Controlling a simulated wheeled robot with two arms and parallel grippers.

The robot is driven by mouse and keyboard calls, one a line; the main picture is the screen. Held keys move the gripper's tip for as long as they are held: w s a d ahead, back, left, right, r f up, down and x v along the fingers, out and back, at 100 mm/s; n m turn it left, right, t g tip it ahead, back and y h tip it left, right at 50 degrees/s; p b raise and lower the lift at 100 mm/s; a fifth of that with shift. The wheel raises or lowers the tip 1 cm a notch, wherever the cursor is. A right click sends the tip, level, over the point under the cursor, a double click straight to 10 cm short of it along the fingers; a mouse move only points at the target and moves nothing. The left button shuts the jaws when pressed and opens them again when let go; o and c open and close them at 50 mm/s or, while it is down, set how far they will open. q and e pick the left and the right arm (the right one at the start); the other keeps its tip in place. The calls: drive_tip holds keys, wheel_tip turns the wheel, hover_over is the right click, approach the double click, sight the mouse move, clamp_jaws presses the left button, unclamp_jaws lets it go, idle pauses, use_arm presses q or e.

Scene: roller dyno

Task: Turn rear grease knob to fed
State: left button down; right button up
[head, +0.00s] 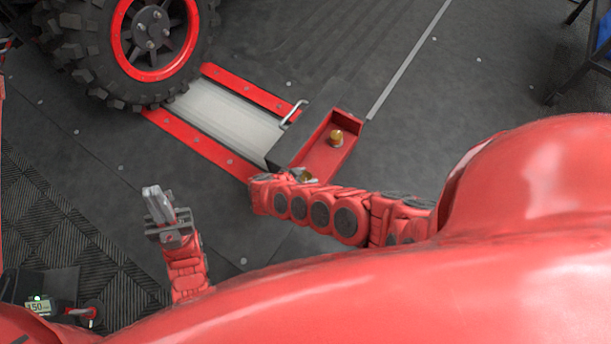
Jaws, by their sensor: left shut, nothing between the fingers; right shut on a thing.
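A red grease housing (343,158) with a dark block beside it stands at the end of the roller unit. A brass knob (336,138) shows uncovered at its far end. My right gripper (303,176) is at the near end of the housing, shut on a second grease knob, which the fingers mostly hide. I cannot make out that knob's setting or any label. My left gripper (152,192) is shut and empty, fingers pointing up in the picture, over the dark floor left of the housing.
A silver roller plate (225,122) lies between red rails (200,145). A large tyre (130,45) with a red rim stands at its far end. A bent metal handle (293,113) rises beside the housing.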

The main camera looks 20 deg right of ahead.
drive_tip(key=shift+s+d, duration=0.2)
idle(0.3)
drive_tip(key=o, duration=1.3)
drive_tip(key=shift+c, duration=0.2)
drive_tip(key=shift+o, duration=0.5)
drive_tip(key=shift+a, duration=0.1)
